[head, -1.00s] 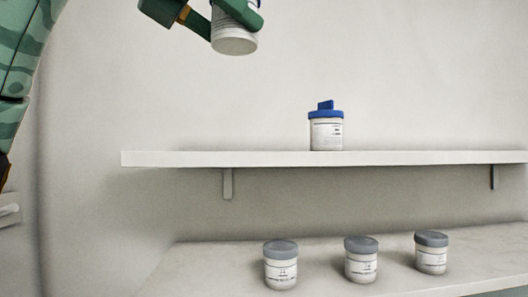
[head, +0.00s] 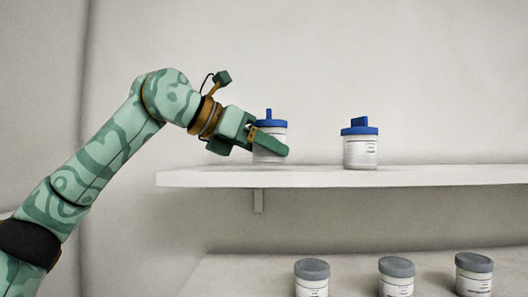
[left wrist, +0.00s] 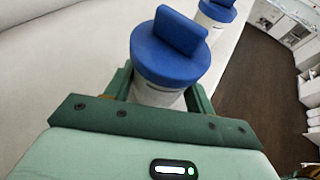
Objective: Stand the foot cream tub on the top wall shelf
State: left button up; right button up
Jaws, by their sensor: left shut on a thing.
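A white tub with a blue lid and upright blue tab (head: 270,130) is at the left part of the top wall shelf (head: 400,176). My left gripper (head: 272,146) is shut on its body, with one finger across the front. The tub is upright, its base at or just above the shelf; I cannot tell if it touches. In the left wrist view the blue lid (left wrist: 170,58) shows between the fingers. Its label is mostly hidden, so I cannot read a name. My right gripper is not in view.
A second blue-lidded tub (head: 360,150) stands on the shelf to the right, with a gap between; it also shows in the left wrist view (left wrist: 217,11). Below, grey-lidded tubs (head: 311,270) (head: 396,268) (head: 474,264) stand on a lower surface (head: 240,275). The shelf's right part is clear.

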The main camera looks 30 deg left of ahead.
pick_arm(q)
jog(key=shift+a+f, duration=0.15)
jog(key=shift+f, duration=0.4)
jog(key=shift+f, duration=0.1)
jog(key=o, duration=1.2)
